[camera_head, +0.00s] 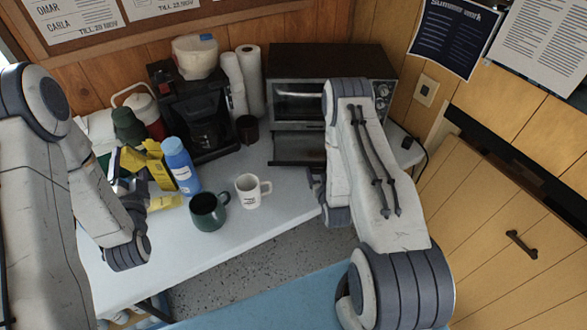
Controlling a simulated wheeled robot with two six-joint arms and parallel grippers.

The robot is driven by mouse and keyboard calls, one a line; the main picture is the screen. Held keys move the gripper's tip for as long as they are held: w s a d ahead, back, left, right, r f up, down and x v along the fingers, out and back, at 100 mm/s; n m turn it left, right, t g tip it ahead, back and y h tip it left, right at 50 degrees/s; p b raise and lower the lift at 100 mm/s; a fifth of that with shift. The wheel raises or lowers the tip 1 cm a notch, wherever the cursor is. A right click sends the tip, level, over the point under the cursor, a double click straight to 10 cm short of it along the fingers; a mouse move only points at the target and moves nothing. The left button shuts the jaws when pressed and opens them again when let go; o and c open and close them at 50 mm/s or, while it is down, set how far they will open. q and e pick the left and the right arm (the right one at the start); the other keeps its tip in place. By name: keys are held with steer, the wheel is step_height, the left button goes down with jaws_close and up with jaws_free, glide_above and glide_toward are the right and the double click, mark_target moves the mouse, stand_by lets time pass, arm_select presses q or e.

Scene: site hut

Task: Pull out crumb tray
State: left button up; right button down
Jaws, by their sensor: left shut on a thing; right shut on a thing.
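The toaster oven (283,58) stands at the back of the white table, with a glass front and knobs at its right. The dark crumb tray (295,149) sticks out forward from under its front, low over the table. My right gripper (317,182) is at the tray's front right, shut on it; my own arm hides most of this contact and the tray's right part. My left gripper (143,196) is over the table's left part, shut, beside a flat yellow item (165,203) that seems to be in its fingers.
A white mug (249,191) and a dark green mug (208,211) stand in front of the tray, to its left. A blue bottle (181,166), a yellow box (150,166) and a black coffee maker (205,105) are farther left. The table front between mugs and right arm is clear.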

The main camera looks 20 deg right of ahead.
arm_select(q)
steer(key=shift+a, duration=0.1)
arm_select(e)
jaws_free()
arm_select(q)
steer(key=shift+f+b, duration=0.9)
arm_select(e)
steer(key=v, duration=0.8)
steer(key=shift+s+a, duration=0.1)
steer(key=shift+s, duration=0.3)
arm_select(q)
steer(key=shift+r+p, duration=0.7)
steer(key=shift+p, duration=0.05)
steer(key=shift+r, duration=0.15)
arm_select(e)
steer(key=v, duration=0.3)
steer(key=shift+a+r, duration=0.1)
steer(key=shift+r, duration=0.05)
